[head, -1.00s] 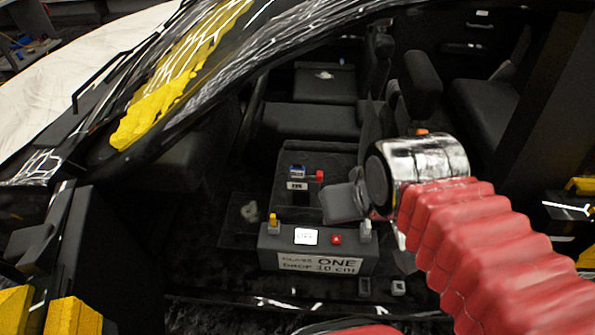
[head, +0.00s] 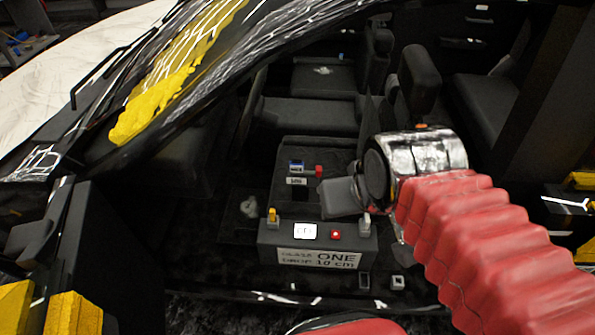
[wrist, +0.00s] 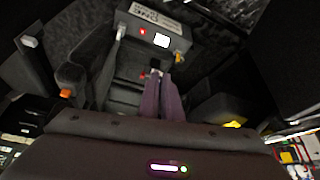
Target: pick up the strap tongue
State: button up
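Two small metal-edged pieces lie by the door sill in the head view: a dark rectangular one (head: 365,281) and a paler one (head: 398,283). I cannot tell whether either is the strap tongue. In the wrist view, my gripper (wrist: 162,76) shows as two dark purple fingers, close together side by side. Whether a gap or something thin lies between them is unclear. The gripper is inside the car, over the area behind the labelled box (head: 318,258).
The labelled box carries a yellow-topped lever (head: 273,216), a white display (head: 305,231) and a red button (head: 336,233). Behind it are a small blue-and-white display (head: 296,167) and a red knob (head: 319,171). Seats (head: 420,82) and the dark door frame surround my arm.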

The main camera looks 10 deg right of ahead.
jog(key=shift+o, duration=0.7)
jog(key=shift+w, duration=0.2)
jog(key=o, duration=1.3)
jog(key=w+a+f+t, duration=0.1)
jog(key=w, duration=0.5)
jog(key=w+a+f+t, duration=0.1)
jog(key=w, duration=0.5)
jog(key=w+a+f+t+y, duration=0.1)
jog(key=w+a, duration=0.1)
jog(key=w, duration=0.4)
jog(key=shift+w+m, duration=0.3)
jog(key=w+a+f+m+t+h, duration=0.1)
jog(key=w+f+m+t+h, duration=0.3)
jog(key=w+f, duration=1.35)
jog(key=f+t, duration=0.1)
jog(key=f, duration=0.3)
jog(key=s+d+f+n+t+h, duration=0.1)
jog(key=f+t, duration=0.1)
jog(key=f, duration=0.3)
jog(key=s+f+t+h, duration=0.1)
jog(key=f, duration=0.4)
jog(key=shift+s+d+f+t, duration=0.2)
jog(key=shift+s+d+t, duration=0.05)
jog(key=shift+d+t, duration=0.15)
